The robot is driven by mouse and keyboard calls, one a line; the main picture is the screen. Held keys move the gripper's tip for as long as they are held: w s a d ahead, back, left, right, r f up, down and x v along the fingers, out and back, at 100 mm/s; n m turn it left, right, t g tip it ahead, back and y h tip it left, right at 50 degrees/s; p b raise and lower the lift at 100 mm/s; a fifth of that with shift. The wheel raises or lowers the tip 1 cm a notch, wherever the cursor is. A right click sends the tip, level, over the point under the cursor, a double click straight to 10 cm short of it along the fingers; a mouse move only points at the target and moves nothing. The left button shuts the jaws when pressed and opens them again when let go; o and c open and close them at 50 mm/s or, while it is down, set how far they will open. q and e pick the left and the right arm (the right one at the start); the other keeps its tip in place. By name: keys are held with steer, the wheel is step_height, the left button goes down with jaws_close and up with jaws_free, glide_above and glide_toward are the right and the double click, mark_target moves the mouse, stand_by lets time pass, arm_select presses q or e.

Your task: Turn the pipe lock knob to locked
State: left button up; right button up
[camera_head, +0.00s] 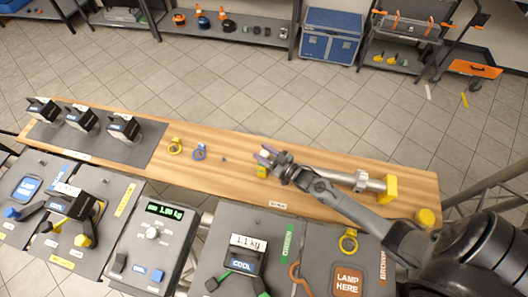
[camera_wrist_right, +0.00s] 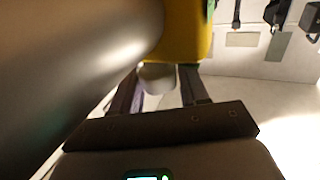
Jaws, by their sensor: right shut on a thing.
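A grey metal pipe (camera_head: 347,178) runs along the wooden bench, between a yellow bracket (camera_head: 390,188) on the right and a second yellow bracket (camera_head: 262,171) on the left. My right arm covers part of the pipe. My right gripper (camera_head: 265,156) is at the pipe's left end. In the right wrist view a pale rounded knob (camera_wrist_right: 157,76) sits between its fingers, which are shut on it, beside a yellow bracket (camera_wrist_right: 187,28). A large grey cylinder, apparently the pipe (camera_wrist_right: 75,60), fills the upper left there. The knob's lock marking is not readable. My left gripper is not in view.
Panels with a scale (camera_head: 152,235) and lamps line the near side.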

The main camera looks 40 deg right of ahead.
mark_target(264, 153)
steer(key=o, duration=0.9)
steer(key=shift+r, duration=0.1)
steer(key=shift+r+p, duration=0.55)
steer(key=shift+p, duration=0.05)
step_height(264, 153, up, 4)
steer(key=p, duration=0.3)
steer(key=shift+f, duration=0.2)
steer(key=s+d+r+p, duration=0.1)
steer(key=s+r+p, duration=0.1)
steer(key=s+p, duration=0.1)
steer(key=s+d+r+p, duration=0.2)
steer(key=s+p, duration=0.1)
steer(key=s, duration=0.1)
steer(key=s+d+r+p, duration=0.2)
steer(key=s+p, duration=0.1)
steer(key=shift+s+d+p, duration=0.2)
steer(key=shift+d+p, duration=0.05)
steer(key=shift+p, duration=0.1)
